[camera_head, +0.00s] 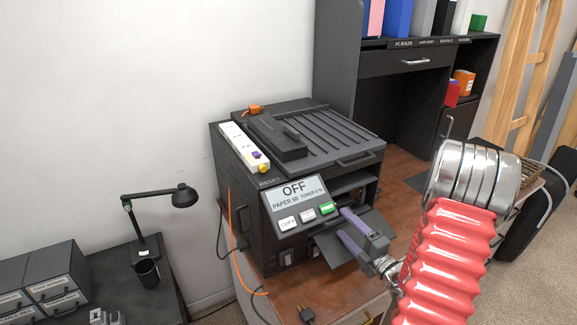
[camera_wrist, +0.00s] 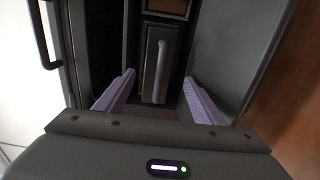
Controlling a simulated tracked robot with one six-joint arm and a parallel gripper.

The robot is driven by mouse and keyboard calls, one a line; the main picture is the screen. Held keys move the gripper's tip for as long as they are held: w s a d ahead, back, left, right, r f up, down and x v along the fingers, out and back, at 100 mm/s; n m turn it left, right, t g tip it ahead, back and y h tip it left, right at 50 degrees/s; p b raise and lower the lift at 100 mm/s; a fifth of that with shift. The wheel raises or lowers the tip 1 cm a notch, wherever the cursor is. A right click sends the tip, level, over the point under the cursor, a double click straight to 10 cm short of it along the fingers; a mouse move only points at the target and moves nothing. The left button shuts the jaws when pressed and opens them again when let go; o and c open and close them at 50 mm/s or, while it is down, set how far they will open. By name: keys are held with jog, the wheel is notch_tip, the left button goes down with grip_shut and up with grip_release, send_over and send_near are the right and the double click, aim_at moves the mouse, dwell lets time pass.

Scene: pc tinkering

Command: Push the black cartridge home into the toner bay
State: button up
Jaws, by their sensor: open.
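The printer (camera_head: 270,225) stands on a wooden-topped cabinet, its screen (camera_head: 296,192) reading OFF, with a toner figure that looks like 0. My gripper (camera_head: 344,223) is open at the printer's front, below the screen and buttons. In the wrist view, my open gripper (camera_wrist: 158,77) has its two lavender fingers on either side of a dark block with a grey upright bar handle (camera_wrist: 161,66). The block sits in a narrow recess and looks like the black cartridge in the toner bay. Its depth is unclear, and I see no contact. The head view hides the bay behind my gripper.
A long black object (camera_head: 275,138) and a white power strip (camera_head: 243,146) lie on the printer's top. An orange cable (camera_head: 233,230) hangs at its left side. A desk lamp (camera_head: 160,195) stands at left. A dark desk (camera_head: 395,110) stands behind, and a plug (camera_head: 306,314) lies in front.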

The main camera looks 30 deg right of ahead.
jog(key=shift+s, duration=1.3)
jog(key=shift+c, duration=0.2)
jog(key=shift+s+d, duration=0.15)
jog(key=shift+d, duration=0.1)
jog(key=c, duration=0.3)
jog(key=shift+s+d+f+m+h, duration=0.3)
jog(key=shift+s+f+m, duration=0.1)
jog(key=shift+s+f, duration=0.1)
jog(key=c, duration=0.3)
jog(key=shift+s+f+m, duration=0.1)
jog(key=shift+s+m, duration=0.15)
jog(key=shift+m, duration=0.75)
jog(key=c, duration=0.4)
jog(key=m, duration=0.6)
jog(key=shift+s+a+f, duration=0.15)
jog(key=shift+s, duration=0.25)
jog(key=m, duration=0.9)
jog(key=s+a+m, duration=0.1)
jog(key=m, duration=0.8)
jog(key=m+t, duration=0.1)
jog(key=m, duration=0.8)
jog(key=shift+s+a+r, duration=0.15)
jog(key=shift+a+r, duration=0.1)
jog(key=shift+r, duration=0.1)
